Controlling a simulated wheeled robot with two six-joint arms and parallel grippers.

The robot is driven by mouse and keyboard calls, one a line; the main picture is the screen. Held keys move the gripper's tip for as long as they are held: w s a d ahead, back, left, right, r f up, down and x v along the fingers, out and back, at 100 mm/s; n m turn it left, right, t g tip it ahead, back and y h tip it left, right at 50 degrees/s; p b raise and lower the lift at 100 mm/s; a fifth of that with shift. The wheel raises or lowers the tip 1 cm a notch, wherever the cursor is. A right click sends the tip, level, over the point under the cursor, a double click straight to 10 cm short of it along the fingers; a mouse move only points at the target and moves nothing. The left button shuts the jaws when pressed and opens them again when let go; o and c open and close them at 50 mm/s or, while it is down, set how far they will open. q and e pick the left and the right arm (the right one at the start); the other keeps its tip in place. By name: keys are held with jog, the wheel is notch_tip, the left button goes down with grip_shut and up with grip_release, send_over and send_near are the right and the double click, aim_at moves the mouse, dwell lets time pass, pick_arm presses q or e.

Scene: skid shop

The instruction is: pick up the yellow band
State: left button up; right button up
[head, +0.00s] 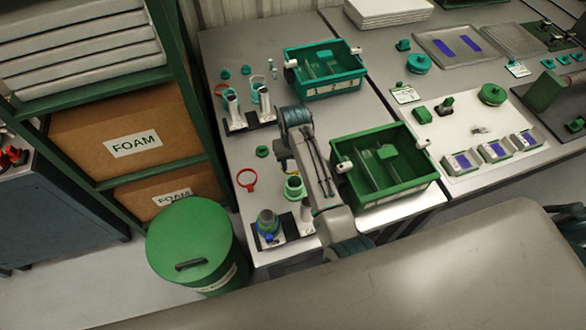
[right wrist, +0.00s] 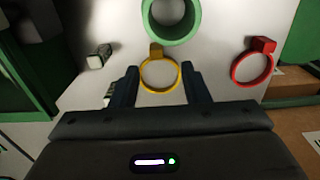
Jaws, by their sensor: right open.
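The yellow band (right wrist: 160,90) is a thin ring with a small square tab at its top in the right wrist view. It lies on the pale table top. My right gripper (right wrist: 160,70) is open, with one dark finger on each side of the band. I cannot tell whether the fingers touch it or how high they are above the table. In the head view, a small yellow part of the band (head: 284,164) shows beside my right arm, which hides most of the gripper. My left gripper is not in view.
A green ring-shaped part (right wrist: 171,38) stands close beyond the yellow band. A red band (right wrist: 237,70) lies to its right, also seen on the table in the head view (head: 246,187). A green bin (head: 412,186) sits beside my right arm. A green drum (head: 190,235) stands left of the table.

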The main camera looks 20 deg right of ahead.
jog(key=f, duration=0.2)
jog(key=f+p, duration=0.1)
jog(key=shift+w+d+f, duration=0.1)
jog(key=shift+d+f, duration=0.1)
jog(key=shift+f, duration=0.65)
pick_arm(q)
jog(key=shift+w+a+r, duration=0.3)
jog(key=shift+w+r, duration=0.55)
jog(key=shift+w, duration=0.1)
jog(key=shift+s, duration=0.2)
pick_arm(e)
grip_shut()
